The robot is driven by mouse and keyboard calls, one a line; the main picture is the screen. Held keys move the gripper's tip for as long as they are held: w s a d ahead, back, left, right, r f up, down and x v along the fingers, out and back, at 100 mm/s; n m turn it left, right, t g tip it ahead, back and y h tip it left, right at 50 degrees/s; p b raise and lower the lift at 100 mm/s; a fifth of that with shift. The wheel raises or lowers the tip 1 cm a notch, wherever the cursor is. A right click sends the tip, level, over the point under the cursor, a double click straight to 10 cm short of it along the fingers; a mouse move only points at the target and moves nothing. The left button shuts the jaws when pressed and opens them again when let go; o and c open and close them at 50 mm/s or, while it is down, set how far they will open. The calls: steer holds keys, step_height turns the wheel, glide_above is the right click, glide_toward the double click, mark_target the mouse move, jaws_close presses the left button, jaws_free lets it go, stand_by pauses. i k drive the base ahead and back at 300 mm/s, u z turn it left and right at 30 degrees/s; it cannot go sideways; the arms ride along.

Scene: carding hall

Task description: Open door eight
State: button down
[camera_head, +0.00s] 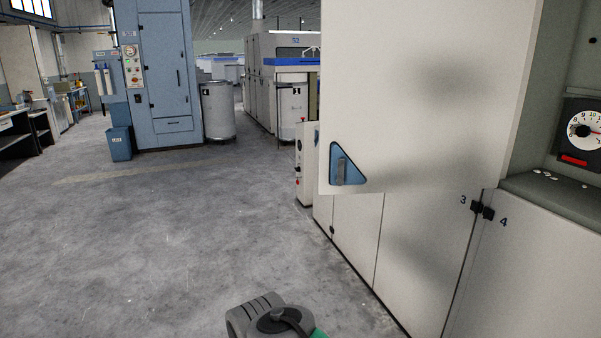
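A large cream door panel (430,80) fills the upper right. It has a blue triangular recess with a grey handle (347,170) at its lower left corner. Its lower left part juts out over the lower cabinet doors, so it seems to stand swung out from the machine. No number eight is readable on it or elsewhere, so I cannot tell which door it is. A grey part of my arm shows at the bottom edge. My gripper's fingers are not in view.
Lower cabinet doors (425,255) marked 3 and 4 have black latches (482,210). A recess at right holds a dial (582,130) above a dark ledge (555,190). A blue cabinet (160,75), bin (119,144) and drum (218,112) stand farther back. Floor at left is clear.

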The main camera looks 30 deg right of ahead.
mark_target(416, 95)
steer(key=u, duration=0.1)
steer(key=i, duration=2.1)
steer(key=z, duration=0.9)
steer(key=i, duration=1.15)
steer(key=z, duration=1.05)
